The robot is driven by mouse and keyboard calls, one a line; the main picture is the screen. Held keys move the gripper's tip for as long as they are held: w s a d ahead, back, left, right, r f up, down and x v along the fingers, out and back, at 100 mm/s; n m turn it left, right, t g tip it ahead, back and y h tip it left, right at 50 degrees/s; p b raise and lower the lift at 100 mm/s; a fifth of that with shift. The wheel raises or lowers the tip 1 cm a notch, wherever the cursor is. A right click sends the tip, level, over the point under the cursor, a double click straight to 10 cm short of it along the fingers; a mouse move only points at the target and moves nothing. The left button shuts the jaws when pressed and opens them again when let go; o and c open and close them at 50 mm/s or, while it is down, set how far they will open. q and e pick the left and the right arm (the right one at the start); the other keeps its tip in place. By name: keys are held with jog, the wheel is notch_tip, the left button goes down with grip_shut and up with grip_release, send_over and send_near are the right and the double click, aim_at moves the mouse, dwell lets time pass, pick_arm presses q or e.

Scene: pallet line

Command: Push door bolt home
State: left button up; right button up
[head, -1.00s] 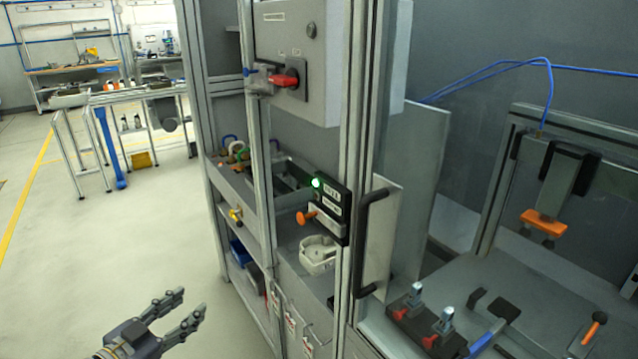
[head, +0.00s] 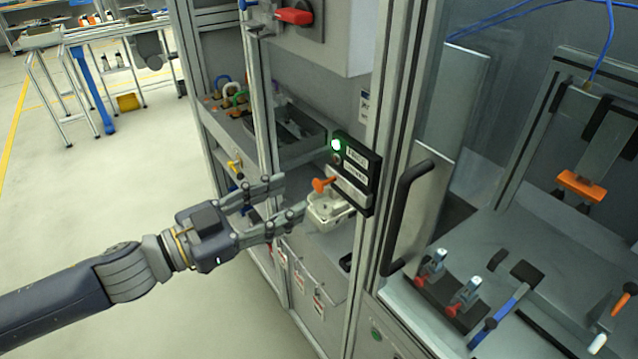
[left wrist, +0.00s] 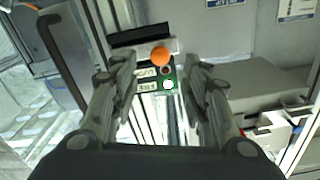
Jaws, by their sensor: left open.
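The door bolt is a grey block (head: 348,188) with an orange knob (head: 322,185), mounted on the door-frame post below a dark panel (head: 356,160) with a lit lamp. My left gripper (head: 294,196) is open and empty. Its fingers point at the knob from the left, with a small gap in the head view. In the left wrist view the orange knob (left wrist: 160,56) shows between the spread fingertips. I cannot tell whether the bolt is fully in. My right gripper is not in view.
A black door handle (head: 404,215) stands right of the bolt. A white fitting (head: 330,208) lies on the shelf behind the knob. A red switch (head: 294,16) sits on the cabinet above. Open floor lies to the left.

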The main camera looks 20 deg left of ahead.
aim_at(316, 186)
pick_arm(q)
jog(key=shift+x, duration=0.85)
jog(key=shift+w+d+r+p, duration=0.2)
jog(key=shift+w+p, duration=0.05)
jog(key=shift+p, duration=0.05)
jog(key=shift+w+d+p, duration=0.3)
jog(key=shift+w+d, duration=0.05)
jog(key=shift+w, duration=0.2)
jog(key=shift+p+x, duration=0.5)
jog(key=shift+x, duration=0.5)
jog(key=shift+w+d+p, duration=0.35)
jog(key=shift+w+d, duration=0.1)
jog(key=shift+w, duration=0.1)
jog(key=shift+w+d+f, duration=0.15)
jog(key=shift+w+d, duration=0.2)
jog(key=shift+w, duration=0.05)
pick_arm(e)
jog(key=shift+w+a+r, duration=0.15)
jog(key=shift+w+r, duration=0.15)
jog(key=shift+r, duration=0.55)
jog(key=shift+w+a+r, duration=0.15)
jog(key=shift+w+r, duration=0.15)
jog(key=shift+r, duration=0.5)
